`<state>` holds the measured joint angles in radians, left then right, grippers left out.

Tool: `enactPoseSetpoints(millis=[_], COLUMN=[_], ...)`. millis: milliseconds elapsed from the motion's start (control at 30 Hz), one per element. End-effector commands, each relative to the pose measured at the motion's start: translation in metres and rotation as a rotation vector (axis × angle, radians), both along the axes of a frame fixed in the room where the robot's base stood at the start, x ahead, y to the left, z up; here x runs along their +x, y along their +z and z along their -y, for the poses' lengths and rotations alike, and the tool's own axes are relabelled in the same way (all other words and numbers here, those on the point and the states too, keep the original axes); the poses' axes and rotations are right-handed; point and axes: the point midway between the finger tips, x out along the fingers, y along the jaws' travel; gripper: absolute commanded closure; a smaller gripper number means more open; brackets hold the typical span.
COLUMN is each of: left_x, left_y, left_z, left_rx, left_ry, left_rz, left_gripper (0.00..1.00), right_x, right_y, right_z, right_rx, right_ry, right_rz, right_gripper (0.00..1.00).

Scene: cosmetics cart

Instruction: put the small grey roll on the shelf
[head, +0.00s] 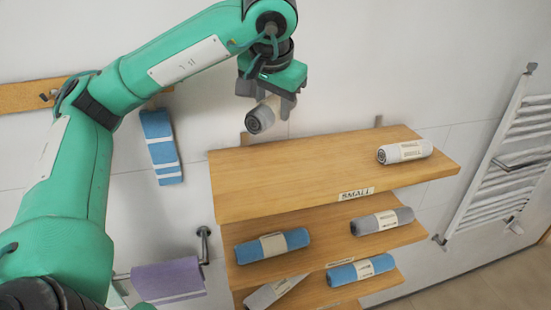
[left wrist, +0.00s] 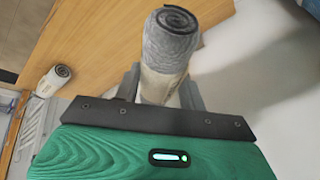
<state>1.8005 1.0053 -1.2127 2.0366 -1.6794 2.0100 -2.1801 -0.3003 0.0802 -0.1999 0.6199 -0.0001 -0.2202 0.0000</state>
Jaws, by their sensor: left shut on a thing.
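The small grey roll (head: 261,119) has a dark spiral end and a pale band. My left gripper (head: 268,98) is shut on it and holds it in the air, above and behind the left back part of the top shelf (head: 285,178). In the left wrist view the roll (left wrist: 171,42) sits between the fingers of my left gripper (left wrist: 160,85), its spiral end pointing away from the palm. The top shelf carries a label reading SMALL (head: 356,194). My right gripper does not show.
A light grey roll (head: 404,151) lies at the right end of the top shelf. The shelf's left and middle are bare. Lower shelves hold a blue roll (head: 272,246), a grey roll (head: 381,221) and others. A white towel rack (head: 497,150) stands at the right wall.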

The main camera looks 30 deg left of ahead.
Motion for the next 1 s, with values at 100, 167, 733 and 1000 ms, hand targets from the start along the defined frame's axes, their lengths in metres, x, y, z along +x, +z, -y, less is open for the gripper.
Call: enactPoseSetpoints(millis=[100,167,733,1000], left_x=[0.000,0.000,0.000,-0.001], left_y=[-0.018,-0.026,-0.092,-0.122], left_z=[0.000,0.000,0.000,-0.001], left_rx=[0.000,0.000,0.001,0.001], left_ry=[0.000,0.000,0.001,0.003], left_rz=[-0.004,-0.002,0.000,-0.004], left_gripper=[0.82,0.82,0.82,0.82], right_x=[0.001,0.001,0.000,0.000], right_y=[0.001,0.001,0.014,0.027], right_z=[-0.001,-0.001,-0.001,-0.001], right_rx=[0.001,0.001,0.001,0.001], right_ry=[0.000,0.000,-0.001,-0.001], right_rz=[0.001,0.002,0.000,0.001], right_gripper=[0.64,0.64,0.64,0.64])
